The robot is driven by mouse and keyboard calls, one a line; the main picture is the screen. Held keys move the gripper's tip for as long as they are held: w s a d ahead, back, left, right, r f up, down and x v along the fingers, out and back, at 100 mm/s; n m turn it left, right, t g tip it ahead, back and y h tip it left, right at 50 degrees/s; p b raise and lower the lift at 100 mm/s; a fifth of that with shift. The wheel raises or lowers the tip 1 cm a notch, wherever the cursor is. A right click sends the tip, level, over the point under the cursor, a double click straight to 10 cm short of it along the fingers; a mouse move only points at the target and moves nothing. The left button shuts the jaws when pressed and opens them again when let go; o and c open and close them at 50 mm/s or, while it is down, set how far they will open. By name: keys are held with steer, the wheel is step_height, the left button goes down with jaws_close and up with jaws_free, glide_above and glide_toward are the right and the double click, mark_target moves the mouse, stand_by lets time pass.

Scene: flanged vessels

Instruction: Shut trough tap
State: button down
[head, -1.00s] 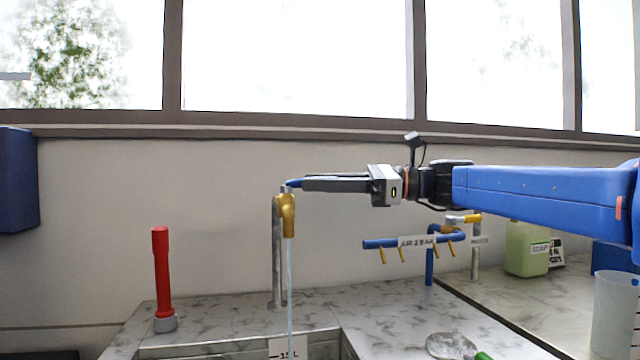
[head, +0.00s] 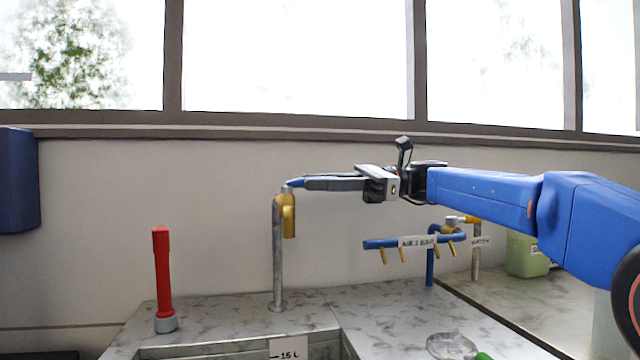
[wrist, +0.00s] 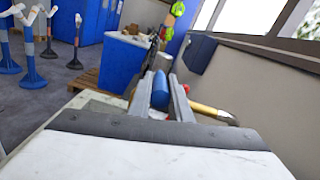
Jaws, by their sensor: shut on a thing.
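The trough tap (head: 288,215) has a brass spout on a grey upright pipe at the back of the trough. No water stream shows below its spout. My gripper (head: 296,184) is shut on the tap's blue lever at the top of the tap. In the wrist view the blue lever (wrist: 160,90) sits between the two grey fingers, and the brass spout (wrist: 212,113) shows to their right. The trough (head: 240,347) is cut off by the lower edge of the head view, with a "15 L" label on its wall.
A red upright handle (head: 162,275) stands left of the tap. A blue air manifold (head: 415,242) with small brass outlets stands to the right, below my arm. A green canister (head: 522,255) is partly hidden behind my arm. A clear round dish (head: 452,346) lies at the front right.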

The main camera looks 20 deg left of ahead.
steer(key=c, duration=1.6)
jaws_free()
steer(key=shift+c, duration=0.2)
steer(key=shift+w, duration=0.1)
steer(key=v, duration=1.7)
steer(key=shift+d, duration=0.15)
